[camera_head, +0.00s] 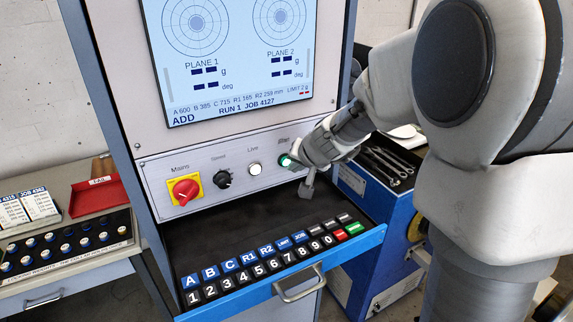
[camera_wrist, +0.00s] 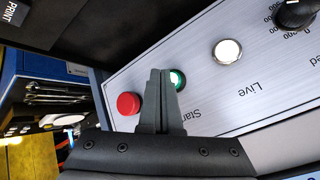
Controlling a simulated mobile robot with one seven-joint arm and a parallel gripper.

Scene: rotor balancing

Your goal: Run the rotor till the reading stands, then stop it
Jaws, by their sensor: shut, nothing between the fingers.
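The display (camera_head: 237,50) shows PLANE 1 and PLANE 2 dials, with dashes in place of the g and deg values. Below it read ADD, RUN 1 and JOB 4127. The green Start button (camera_head: 284,160) glows; it also shows in the wrist view (camera_wrist: 176,79), partly behind my fingers. The red button (camera_wrist: 128,103) beside it shows in the wrist view and is hidden by my gripper in the head view. My gripper (camera_head: 293,163) is shut and empty, its fingertips (camera_wrist: 160,72) at the Start button; I cannot tell if they touch. The rotor is not clearly seen.
The Live lamp (camera_head: 254,169) is white. The speed knob (camera_head: 222,179) and red Mains switch (camera_head: 184,189) are to its left. A keypad (camera_head: 265,262) lies on the drawer below. A blue cabinet with wrenches (camera_head: 388,163) stands right; a red tray (camera_head: 98,196) is left.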

